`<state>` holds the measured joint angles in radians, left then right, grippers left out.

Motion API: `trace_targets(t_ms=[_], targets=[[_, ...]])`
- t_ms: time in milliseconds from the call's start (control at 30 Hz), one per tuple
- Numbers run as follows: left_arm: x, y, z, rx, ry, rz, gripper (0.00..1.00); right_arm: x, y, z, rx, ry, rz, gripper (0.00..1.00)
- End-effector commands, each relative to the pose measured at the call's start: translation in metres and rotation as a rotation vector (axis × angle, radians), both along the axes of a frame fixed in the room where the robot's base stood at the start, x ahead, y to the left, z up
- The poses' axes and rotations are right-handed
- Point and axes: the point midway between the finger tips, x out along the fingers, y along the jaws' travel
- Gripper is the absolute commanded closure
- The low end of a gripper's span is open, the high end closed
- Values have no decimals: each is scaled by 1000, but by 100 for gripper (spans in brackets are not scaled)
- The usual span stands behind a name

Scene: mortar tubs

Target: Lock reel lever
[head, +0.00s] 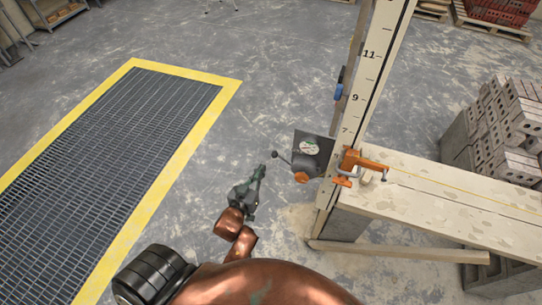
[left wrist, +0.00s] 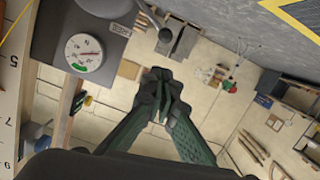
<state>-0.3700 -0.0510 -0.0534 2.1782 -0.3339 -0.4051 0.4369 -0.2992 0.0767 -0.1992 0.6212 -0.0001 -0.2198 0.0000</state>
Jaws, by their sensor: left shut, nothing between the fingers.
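The reel unit is a dark grey box (head: 325,146) fixed to the left side of the numbered post. It has a round dial with a green mark (head: 309,146), an orange knob (head: 301,177) and a lever with a dark ball end (head: 275,155) sticking out to the left. In the left wrist view the box (left wrist: 48,45) and dial (left wrist: 85,52) show at upper left. My left gripper (head: 261,169) is shut and empty, its tips just below and left of the lever's ball, seemingly apart from it. The tips also show in the left wrist view (left wrist: 161,82). My right gripper is out of view.
The numbered post (head: 365,80) stands at the end of a pale mortar-spotted wall top (head: 450,200), with an orange clamp (head: 362,165) and a yellow line. Grey blocks (head: 505,125) are stacked at right. A yellow-edged floor grating (head: 110,140) lies left. Floor between is clear.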

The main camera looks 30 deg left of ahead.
Motion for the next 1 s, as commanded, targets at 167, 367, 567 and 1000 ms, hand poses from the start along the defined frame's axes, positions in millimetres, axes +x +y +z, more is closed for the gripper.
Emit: trace_targets(t_ms=[167,367,567,1000], targets=[[-4,5,27,-3,-43,16,100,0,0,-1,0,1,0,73],[-4,5,27,-2,-43,14,100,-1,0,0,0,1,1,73],[3,6,25,-1,-43,13,100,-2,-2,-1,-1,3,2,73],[82,22,14,1,-44,12,100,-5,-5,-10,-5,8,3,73]])
